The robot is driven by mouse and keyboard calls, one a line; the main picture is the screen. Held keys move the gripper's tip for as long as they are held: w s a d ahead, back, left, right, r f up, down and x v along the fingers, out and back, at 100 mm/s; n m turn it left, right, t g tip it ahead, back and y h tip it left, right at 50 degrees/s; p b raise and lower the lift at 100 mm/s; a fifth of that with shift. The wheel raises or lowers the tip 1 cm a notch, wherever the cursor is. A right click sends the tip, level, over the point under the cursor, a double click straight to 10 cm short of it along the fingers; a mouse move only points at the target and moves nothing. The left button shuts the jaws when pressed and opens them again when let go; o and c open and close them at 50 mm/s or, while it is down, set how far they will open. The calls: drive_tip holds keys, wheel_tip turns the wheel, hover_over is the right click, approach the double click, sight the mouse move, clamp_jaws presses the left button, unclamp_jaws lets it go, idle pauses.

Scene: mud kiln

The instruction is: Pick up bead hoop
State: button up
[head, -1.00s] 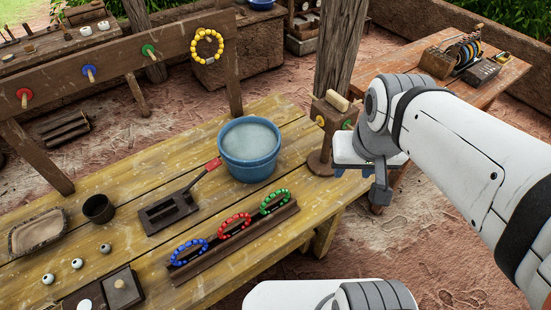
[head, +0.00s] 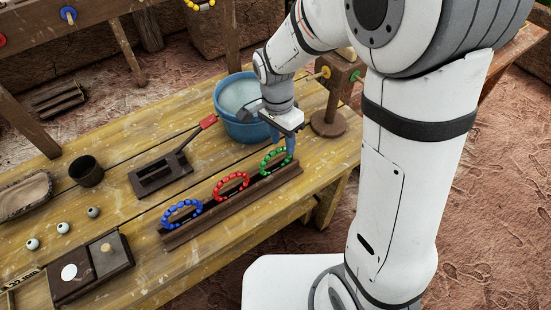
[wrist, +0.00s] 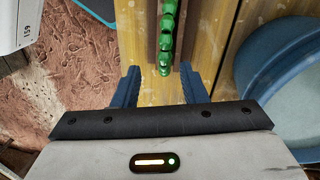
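Three bead hoops stand upright in a dark wooden rack (head: 232,213) on the table: a blue hoop (head: 169,212), a red hoop (head: 219,188) and a green hoop (head: 265,162). My gripper (head: 284,146) is at the green hoop, at the rack's right end, and partly hides its right side. In the wrist view, my gripper (wrist: 159,69) is open, with one blue finger on each side of the line of the green hoop (wrist: 167,38). The hoop shows edge-on there, and no finger visibly touches it.
A blue water bucket (head: 238,92) stands close behind my gripper. A wooden stand with pegs (head: 329,122) is to its right. A dark tray with a red-tipped handle (head: 160,175), a cup (head: 86,172) and small beads (head: 63,228) lie left on the table.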

drive_tip(key=f, duration=0.6)
drive_tip(key=shift+d+f, duration=0.2)
drive_tip(key=shift+d, duration=0.15)
clamp_jaws()
